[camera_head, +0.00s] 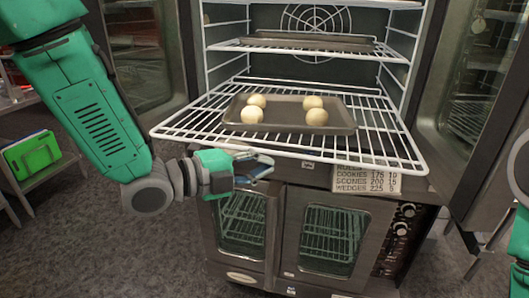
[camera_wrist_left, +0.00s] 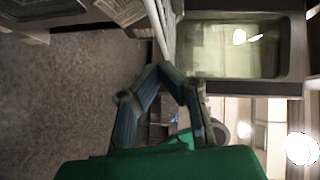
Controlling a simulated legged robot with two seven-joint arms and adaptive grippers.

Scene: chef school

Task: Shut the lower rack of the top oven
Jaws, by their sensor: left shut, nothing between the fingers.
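The lower rack (camera_head: 350,163) of the top oven is a white wire shelf that sticks far out of the open oven, towards me. A dark tray (camera_head: 282,121) with several pale dough balls (camera_head: 252,114) lies on it. My left gripper (camera_head: 268,163) is just below the rack's front rail, left of its middle. Its fingers are together with nothing between them. I cannot tell whether they touch the rail. In the left wrist view the gripper (camera_wrist_left: 173,72) has its fingertips together beside white wires. My right gripper is out of the head view; only part of that arm shows at the right edge.
The upper rack (camera_head: 240,47) sits inside the oven with another tray (camera_head: 312,41). The oven's glass doors stand open left (camera_head: 140,50) and right (camera_head: 465,110). A lower oven (camera_head: 325,245) with shut doors is below. A sign (camera_head: 367,180) is at the front right.

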